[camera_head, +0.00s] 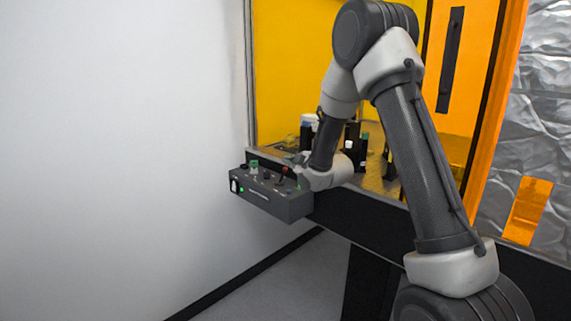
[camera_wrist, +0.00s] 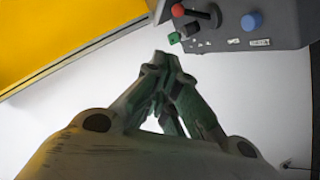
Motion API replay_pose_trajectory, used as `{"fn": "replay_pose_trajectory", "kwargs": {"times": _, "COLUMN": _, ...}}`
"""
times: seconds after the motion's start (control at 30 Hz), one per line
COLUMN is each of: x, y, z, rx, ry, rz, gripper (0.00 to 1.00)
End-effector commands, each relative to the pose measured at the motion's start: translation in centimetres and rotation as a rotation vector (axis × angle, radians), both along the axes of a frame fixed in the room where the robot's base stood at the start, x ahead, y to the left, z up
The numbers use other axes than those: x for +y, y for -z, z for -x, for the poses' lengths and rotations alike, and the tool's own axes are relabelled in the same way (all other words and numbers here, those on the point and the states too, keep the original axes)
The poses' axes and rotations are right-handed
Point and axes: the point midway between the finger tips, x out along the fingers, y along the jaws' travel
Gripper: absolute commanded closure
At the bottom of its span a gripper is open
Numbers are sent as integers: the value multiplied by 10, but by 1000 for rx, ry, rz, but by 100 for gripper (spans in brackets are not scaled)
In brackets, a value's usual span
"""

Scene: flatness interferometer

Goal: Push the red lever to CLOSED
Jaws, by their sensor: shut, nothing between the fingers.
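The red lever (camera_wrist: 178,10) has a red ball on a dark stem and shows at the top of the wrist view, on a grey control box (camera_wrist: 285,22). In the head view the red lever (camera_head: 284,170) stands up from the top of the control box (camera_head: 285,208). My gripper (camera_wrist: 162,58) is shut and empty, its fingertips together in the wrist view. The fingertips appear just below the red ball there, with a visible gap in the picture. Any CLOSED marking is too small to read.
A blue knob (camera_wrist: 252,20) and a green control (camera_wrist: 174,38) sit near the lever on the box. A yellow panel (camera_wrist: 60,35) is to the left. Several dark bottles stand behind my wrist in the head view. The white wall side (camera_head: 110,150) is clear.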

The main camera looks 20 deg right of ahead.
Motion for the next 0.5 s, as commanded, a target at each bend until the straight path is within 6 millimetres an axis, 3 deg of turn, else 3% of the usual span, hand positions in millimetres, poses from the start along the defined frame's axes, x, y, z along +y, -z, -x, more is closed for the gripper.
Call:
{"fn": "replay_pose_trajectory", "kwargs": {"times": 0.2, "x": -8, "y": -7, "z": 24, "rx": 0, "ry": 1, "rz": 0, "gripper": 100}}
{"fn": "replay_pose_trajectory", "kwargs": {"times": 0.5, "x": -9, "y": -8, "z": 28, "rx": 1, "ry": 1, "rz": 0, "gripper": 100}}
